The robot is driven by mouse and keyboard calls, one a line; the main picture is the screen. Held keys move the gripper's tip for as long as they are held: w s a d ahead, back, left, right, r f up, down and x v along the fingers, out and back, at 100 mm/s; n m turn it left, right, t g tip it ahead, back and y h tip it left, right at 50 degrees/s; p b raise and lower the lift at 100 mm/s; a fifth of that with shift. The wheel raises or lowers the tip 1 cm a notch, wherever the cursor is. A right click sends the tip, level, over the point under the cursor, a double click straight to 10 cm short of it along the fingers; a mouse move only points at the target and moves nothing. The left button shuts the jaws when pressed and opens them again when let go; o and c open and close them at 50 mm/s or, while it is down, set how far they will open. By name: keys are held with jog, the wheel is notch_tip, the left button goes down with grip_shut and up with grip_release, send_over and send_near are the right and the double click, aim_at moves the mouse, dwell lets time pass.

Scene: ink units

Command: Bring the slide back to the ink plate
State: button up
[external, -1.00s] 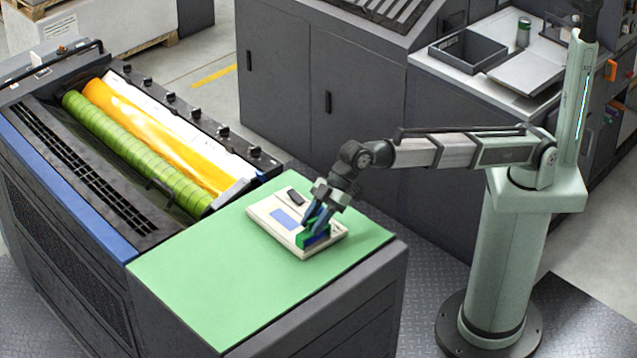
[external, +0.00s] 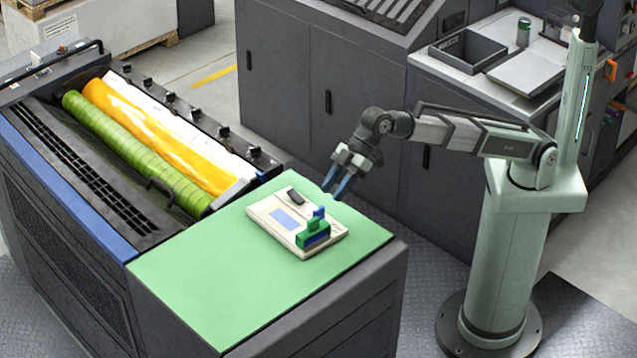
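The ink plate (external: 270,212) is a flat cream-coloured unit lying on the green top, with a blue rectangle (external: 285,220) on its face. A green block (external: 313,236), which looks like the slide, sits at its near right end. A small blue piece (external: 319,212) stands up behind the block's raised green part. A small black part (external: 295,197) is at the plate's far end. My gripper (external: 334,193) is above and to the right of the plate, clear of the green block. Its two blue fingers are apart, with nothing seen between them.
The green mat (external: 190,285) has free room to the left and in front of the plate. The press with a green roller (external: 135,150) and an orange roller (external: 160,135) lies beyond it at the left. A dark cabinet (external: 350,120) stands behind my gripper.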

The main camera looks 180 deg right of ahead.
jog(key=shift+v, duration=1.7)
jog(key=shift+w, duration=0.1)
